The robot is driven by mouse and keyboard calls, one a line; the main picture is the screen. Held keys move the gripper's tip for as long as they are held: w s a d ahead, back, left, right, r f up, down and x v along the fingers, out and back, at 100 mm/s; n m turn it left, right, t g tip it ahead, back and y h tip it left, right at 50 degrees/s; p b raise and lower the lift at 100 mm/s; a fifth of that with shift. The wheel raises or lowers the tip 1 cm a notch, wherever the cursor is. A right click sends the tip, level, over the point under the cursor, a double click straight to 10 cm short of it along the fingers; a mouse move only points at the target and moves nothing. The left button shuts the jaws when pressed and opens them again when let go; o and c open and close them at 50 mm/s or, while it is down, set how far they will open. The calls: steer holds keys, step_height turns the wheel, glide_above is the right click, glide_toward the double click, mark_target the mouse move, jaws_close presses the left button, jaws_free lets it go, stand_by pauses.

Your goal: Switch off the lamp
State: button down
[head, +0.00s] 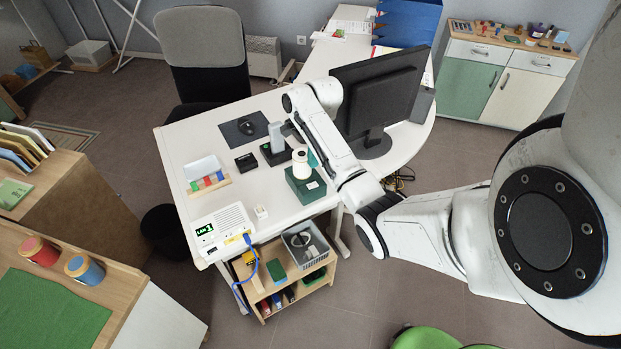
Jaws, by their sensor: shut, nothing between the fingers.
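I cannot pick out a lamp for certain on the white desk (180,150). A white rounded cylinder (301,163) stands on a dark green box (304,187) near the desk's right edge. An upright light grey block (276,136) stands on a black base (270,157) just left of it. My arm reaches in from the right and bends over the desk. My gripper (291,130) is small and partly hidden by my own wrist; it appears shut and empty, close to the grey block. I cannot tell whether it touches anything.
A black monitor (380,90) stands behind my forearm. A mouse (246,127) lies on a dark pad. A small black box (246,163), a tray with coloured blocks (208,183) and a white device with a green display (225,228) share the desk.

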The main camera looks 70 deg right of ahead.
mark_target(310, 185)
steer(key=f, duration=0.8)
steer(key=shift+w+a+f, duration=0.1)
steer(key=shift+w+a, duration=0.2)
steer(key=shift+a, duration=0.05)
steer(key=shift+f, duration=0.1)
